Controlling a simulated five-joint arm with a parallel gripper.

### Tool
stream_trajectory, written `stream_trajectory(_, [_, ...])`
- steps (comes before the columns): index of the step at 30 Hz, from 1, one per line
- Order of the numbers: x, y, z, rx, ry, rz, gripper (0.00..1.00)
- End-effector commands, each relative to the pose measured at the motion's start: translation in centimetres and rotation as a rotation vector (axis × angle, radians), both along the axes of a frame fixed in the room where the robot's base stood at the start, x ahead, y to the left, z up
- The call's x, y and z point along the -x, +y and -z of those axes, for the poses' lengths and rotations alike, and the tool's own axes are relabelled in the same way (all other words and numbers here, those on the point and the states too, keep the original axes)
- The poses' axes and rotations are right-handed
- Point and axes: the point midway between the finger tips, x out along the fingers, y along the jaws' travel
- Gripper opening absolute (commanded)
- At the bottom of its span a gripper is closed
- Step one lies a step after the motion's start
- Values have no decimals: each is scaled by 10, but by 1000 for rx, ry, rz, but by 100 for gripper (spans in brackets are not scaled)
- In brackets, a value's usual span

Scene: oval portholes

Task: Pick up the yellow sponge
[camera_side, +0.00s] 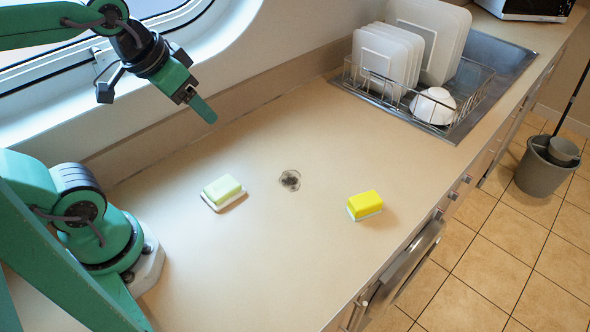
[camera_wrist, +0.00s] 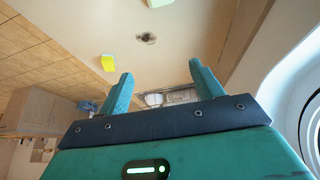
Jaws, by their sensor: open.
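The yellow sponge (camera_side: 364,203) has a white underside and lies on the beige counter (camera_side: 300,265), right of centre in the side view. In the wrist view the yellow sponge (camera_wrist: 107,62) shows at upper left, beyond the left finger. My gripper (camera_side: 205,108) hangs in the air at the upper left in the side view, well away from the sponge and above the counter. In the wrist view my gripper (camera_wrist: 163,85) shows two green fingers set wide apart with nothing between them.
A pale green sponge (camera_side: 222,189) with a white underside lies left of a dark round drain-like fitting (camera_side: 290,179). A wire dish rack (camera_side: 415,85) with plates and a white bowl (camera_side: 433,105) stands at the back. The counter's front edge drops to a tiled floor (camera_side: 480,265).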

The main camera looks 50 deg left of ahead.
Motion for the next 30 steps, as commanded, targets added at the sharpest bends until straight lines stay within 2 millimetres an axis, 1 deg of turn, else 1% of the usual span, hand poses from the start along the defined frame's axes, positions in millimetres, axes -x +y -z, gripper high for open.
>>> stream_trajectory(8, [-40, -20, -7, 2, 69, 56, 65])
stream_trajectory(17, [-90, -51, -3, -2, 147, 119, 65])
stream_trajectory(23, [-121, -76, 8, -10, 200, 161, 65])
stream_trajectory(30, [-157, -111, 30, -23, 263, 211, 65])
